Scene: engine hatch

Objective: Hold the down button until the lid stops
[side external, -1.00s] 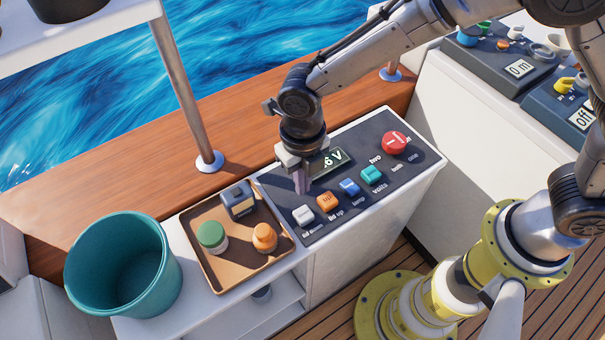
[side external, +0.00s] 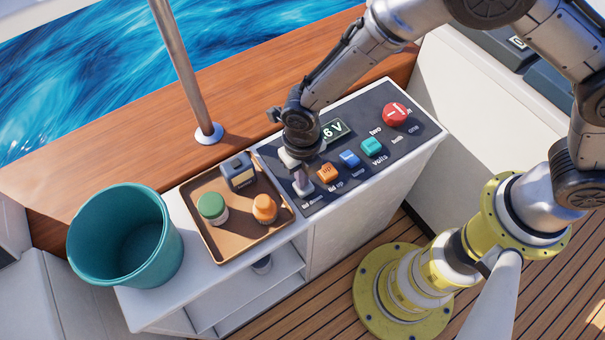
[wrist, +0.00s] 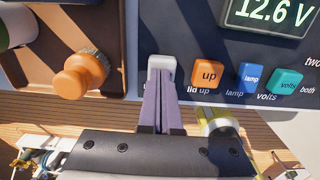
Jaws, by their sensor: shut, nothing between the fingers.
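The white down button (wrist: 162,64) is at the left end of the button row, beside the orange up button (wrist: 208,74). My gripper (wrist: 162,78) is shut and empty, its fingertips overlapping the white button in the wrist view. In the side view my gripper (side external: 303,189) is low over the button's place, covering most of it. The tips appear at the button; I cannot tell how far it is pressed. I cannot make out the lid in either view.
A brown tray (side external: 232,244) with several containers lies just left. A teal bucket (side external: 124,238) stands farther left.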

